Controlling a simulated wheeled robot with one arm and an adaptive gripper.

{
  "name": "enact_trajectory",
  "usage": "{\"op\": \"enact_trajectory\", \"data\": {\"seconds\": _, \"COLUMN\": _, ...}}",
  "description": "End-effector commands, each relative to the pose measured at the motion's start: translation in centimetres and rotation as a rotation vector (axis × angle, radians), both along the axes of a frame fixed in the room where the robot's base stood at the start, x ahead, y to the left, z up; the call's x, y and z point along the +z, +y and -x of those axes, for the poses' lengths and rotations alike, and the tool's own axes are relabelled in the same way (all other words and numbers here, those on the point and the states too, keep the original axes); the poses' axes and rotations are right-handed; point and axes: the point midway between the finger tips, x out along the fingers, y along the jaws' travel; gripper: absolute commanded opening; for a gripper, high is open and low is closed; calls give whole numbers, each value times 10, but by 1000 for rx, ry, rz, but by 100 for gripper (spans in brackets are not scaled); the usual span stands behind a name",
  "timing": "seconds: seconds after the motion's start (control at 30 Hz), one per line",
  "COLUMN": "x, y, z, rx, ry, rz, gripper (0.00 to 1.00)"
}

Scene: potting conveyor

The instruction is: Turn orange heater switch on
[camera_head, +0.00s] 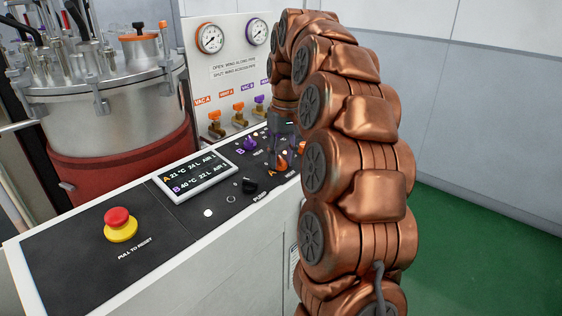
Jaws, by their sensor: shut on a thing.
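The orange heater switch (282,164) is a small knob on the black control panel, beside an orange letter A. My gripper (284,152) comes down over it from above and is shut on it. The fingers and my copper-coloured arm hide part of the knob, so its turned position cannot be told. A purple switch (250,143) marked B sits to the left of my gripper.
A black pump knob (249,185) and a display (195,175) lie left of the gripper. A red emergency button (118,222) is at the panel's near left. Valves (239,115), gauges and a steel vessel (110,95) stand behind. Green floor (470,245) at right is clear.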

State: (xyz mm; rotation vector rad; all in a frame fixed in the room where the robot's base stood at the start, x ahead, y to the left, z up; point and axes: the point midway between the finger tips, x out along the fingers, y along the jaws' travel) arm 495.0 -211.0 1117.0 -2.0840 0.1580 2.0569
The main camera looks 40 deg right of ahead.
Motion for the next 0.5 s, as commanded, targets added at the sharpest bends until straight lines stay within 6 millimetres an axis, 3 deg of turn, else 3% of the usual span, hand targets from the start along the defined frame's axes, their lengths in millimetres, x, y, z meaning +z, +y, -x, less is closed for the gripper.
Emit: {"op": "enact_trajectory", "data": {"seconds": 0.5, "x": -1, "y": 0, "z": 0, "rx": -67, "ry": 4, "rz": -12, "gripper": 1}}
